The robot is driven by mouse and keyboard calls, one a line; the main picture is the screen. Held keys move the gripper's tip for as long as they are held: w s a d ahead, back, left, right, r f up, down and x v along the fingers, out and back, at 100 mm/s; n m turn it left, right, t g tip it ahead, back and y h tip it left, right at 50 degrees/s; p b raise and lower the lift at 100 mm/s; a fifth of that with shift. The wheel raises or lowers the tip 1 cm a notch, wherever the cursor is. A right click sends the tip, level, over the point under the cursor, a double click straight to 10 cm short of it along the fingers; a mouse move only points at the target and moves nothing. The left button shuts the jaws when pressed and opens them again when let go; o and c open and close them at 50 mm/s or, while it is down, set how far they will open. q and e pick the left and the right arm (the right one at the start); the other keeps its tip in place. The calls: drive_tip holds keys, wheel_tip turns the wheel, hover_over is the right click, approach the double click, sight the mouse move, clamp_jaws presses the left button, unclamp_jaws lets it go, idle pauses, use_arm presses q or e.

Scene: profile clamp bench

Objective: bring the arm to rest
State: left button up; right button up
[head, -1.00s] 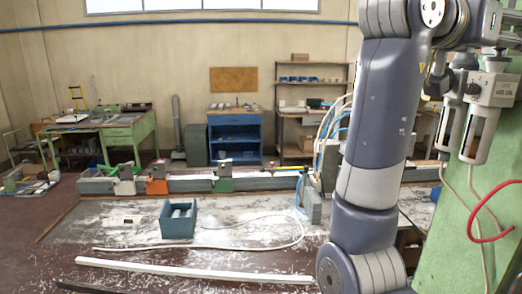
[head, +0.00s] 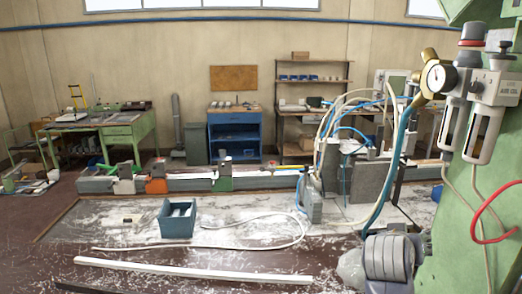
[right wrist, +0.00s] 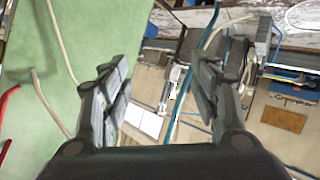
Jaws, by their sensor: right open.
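The green machine column (right wrist: 45,60) stands close to the left of the fingers. My left gripper is in neither view.
The clamp rail (head: 265,180) runs across the bench, with hoses (head: 335,120) at its right. A blue box (head: 178,220) and a white profile (head: 190,271) lie in front. The green column (head: 480,210) with its air regulator (head: 490,115) fills the right side.

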drive_tip(key=s+a+f+n+g+y, duration=0.1)
drive_tip(key=s+f, duration=0.2)
drive_tip(key=f, duration=0.4)
drive_tip(key=s+a+f+n+y, duration=0.1)
drive_tip(key=s+a+f+y, duration=0.1)
drive_tip(key=s+f, duration=0.3)
drive_tip(key=s+a+f+n+g+y, duration=0.25)
drive_tip(key=s+a+f, duration=0.25)
drive_tip(key=s+f, duration=0.5)
drive_tip(key=s+a+f+n+g+y, duration=0.1)
drive_tip(key=s+a+f+g+y, duration=0.35)
drive_tip(key=s, duration=0.95)
wheel_tip(320, 180, down, 33)
drive_tip(key=s+t+h+b, duration=0.1)
drive_tip(key=b, duration=0.5)
drive_tip(key=s+d+f+b, duration=0.1)
drive_tip(key=s+f+b, duration=0.1)
drive_tip(key=s+f, duration=0.6)
drive_tip(key=s+d+f+g+b, duration=0.1)
drive_tip(key=s+f+b, duration=0.1)
drive_tip(key=s+f, duration=0.7)
wheel_tip(320, 180, down, 5)
drive_tip(key=shift+s+d+f+n+h+b, duration=0.15)
drive_tip(key=shift+s+d+n+h+b, duration=0.15)
drive_tip(key=shift+d+n, duration=0.05)
